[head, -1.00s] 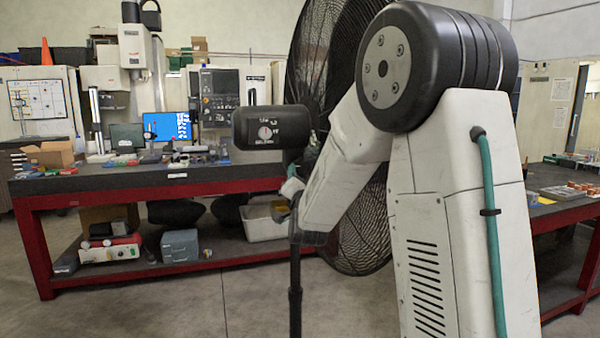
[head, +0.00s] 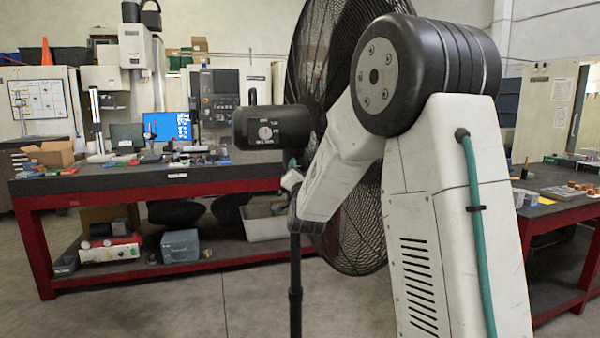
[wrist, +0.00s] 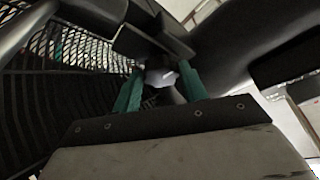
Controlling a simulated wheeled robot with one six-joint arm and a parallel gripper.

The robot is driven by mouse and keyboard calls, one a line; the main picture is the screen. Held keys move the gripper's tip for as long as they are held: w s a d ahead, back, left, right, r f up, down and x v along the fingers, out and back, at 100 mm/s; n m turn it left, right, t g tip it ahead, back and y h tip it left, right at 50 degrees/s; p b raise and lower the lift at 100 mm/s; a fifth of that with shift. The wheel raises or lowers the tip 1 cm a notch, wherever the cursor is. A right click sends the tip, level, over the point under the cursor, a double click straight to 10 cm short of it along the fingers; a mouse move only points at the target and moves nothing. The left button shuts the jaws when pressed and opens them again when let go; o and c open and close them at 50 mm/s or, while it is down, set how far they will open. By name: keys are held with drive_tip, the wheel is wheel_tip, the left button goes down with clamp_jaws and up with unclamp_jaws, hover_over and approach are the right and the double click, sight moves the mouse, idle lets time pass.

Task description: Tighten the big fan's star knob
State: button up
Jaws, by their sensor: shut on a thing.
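The big fan stands close in front of me, its black cage (head: 355,255) partly behind my arm. Its motor housing (head: 272,128) with a round dial faces me, above a dark pole (head: 295,290). The fan's cage (wrist: 70,85) also fills the left of the wrist view. My gripper (wrist: 160,82) has its two teal fingers on either side of a small pale piece, the star knob (wrist: 160,76), and is shut on it beneath the dark fan parts. The knob's shape is mostly hidden. In the head view my arm hides most of the gripper and the knob.
A red-framed workbench (head: 120,184) with a dark top stands behind the fan at left, holding tools and a monitor. Grey and white boxes (head: 180,246) sit on its lower shelf. Another bench (head: 560,208) is at right. The floor at front left is clear.

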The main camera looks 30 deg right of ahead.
drive_tip(key=m+g, duration=0.1)
drive_tip(key=m, duration=0.1)
drive_tip(key=m+h, duration=0.1)
drive_tip(key=m, duration=0.1)
drive_tip(key=shift+a+r+m+g, duration=0.15)
drive_tip(key=shift+r+m+g, duration=0.05)
drive_tip(key=shift+m+g, duration=0.2)
drive_tip(key=m, duration=0.1)
drive_tip(key=m+g, duration=0.1)
drive_tip(key=m, duration=0.1)
drive_tip(key=m+g, duration=0.1)
drive_tip(key=shift+a+r+m, duration=0.1)
drive_tip(key=shift+r+m, duration=0.15)
drive_tip(key=shift+m, duration=0.15)
drive_tip(key=m+g+y, duration=0.1)
drive_tip(key=m, duration=0.3)
drive_tip(key=shift+r, duration=0.2)
drive_tip(key=shift+r+m+g+y, duration=0.15)
drive_tip(key=shift+m+g+y, duration=0.5)
drive_tip(key=shift+m, duration=0.95)
drive_tip(key=shift+y, duration=0.35)
drive_tip(key=o, duration=0.7)
